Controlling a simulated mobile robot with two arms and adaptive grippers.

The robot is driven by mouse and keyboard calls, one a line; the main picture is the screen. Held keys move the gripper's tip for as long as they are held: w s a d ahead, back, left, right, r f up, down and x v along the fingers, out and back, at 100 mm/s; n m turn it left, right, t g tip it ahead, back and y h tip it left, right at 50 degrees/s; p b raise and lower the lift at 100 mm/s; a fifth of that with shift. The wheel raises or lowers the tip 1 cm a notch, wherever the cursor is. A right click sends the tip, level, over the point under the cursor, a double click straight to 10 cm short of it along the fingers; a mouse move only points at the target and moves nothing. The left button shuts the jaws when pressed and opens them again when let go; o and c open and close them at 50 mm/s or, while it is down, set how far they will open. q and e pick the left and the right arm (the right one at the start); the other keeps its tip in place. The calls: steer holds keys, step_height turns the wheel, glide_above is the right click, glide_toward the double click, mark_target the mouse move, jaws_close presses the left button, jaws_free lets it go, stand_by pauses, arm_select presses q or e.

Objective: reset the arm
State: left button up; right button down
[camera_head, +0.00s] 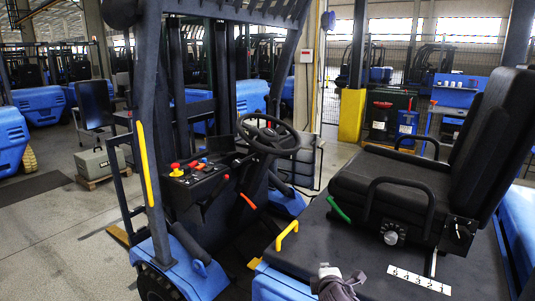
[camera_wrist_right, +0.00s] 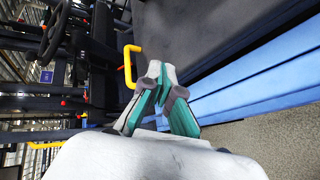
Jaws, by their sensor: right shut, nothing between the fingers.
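My right gripper (camera_head: 327,270) shows at the bottom of the head view, just in front of the dark deck beside the seat. In the right wrist view its fingers (camera_wrist_right: 163,78) come together at their tips, with nothing held between them. It is apart from the yellow handle (camera_head: 287,235), which shows to its upper left in the head view; the handle also shows in the right wrist view (camera_wrist_right: 128,66). My left gripper is in neither view.
A blue forklift (camera_head: 180,272) fills the middle, with a steering wheel (camera_head: 268,134), a black seat (camera_head: 390,185) and a control panel (camera_head: 195,175) with a red button. A green lever (camera_head: 338,209) stands by the seat. Concrete floor (camera_head: 60,240) is open at left.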

steer(key=s+f+m+g, duration=0.2)
steer(key=s+f+m, duration=0.25)
steer(key=s, duration=0.55)
steer(key=s+f+m+g, duration=0.35)
steer(key=s+f, duration=0.25)
steer(key=s, duration=0.4)
steer(key=s+d+m+g+y, duration=0.15)
steer(key=s+m, duration=0.25)
steer(key=s, duration=0.8)
steer(key=s+d+m+g, duration=0.3)
steer(key=s+m, duration=0.1)
steer(key=s, duration=0.8)
step_height(320, 180, down, 34)
steer(key=s+g+b, duration=0.1)
steer(key=s+b, duration=0.1)
steer(key=b, duration=0.4)
arm_select(q)
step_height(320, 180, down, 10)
steer(key=b, duration=0.4)
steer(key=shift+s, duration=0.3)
arm_select(e)
steer(key=s+d+f+g, duration=0.1)
steer(key=s+d+f, duration=0.2)
steer(key=s+f, duration=1.2)
step_height(320, 180, down, 3)
steer(key=shift+s+r, duration=0.1)
steer(key=shift+s, duration=0.1)
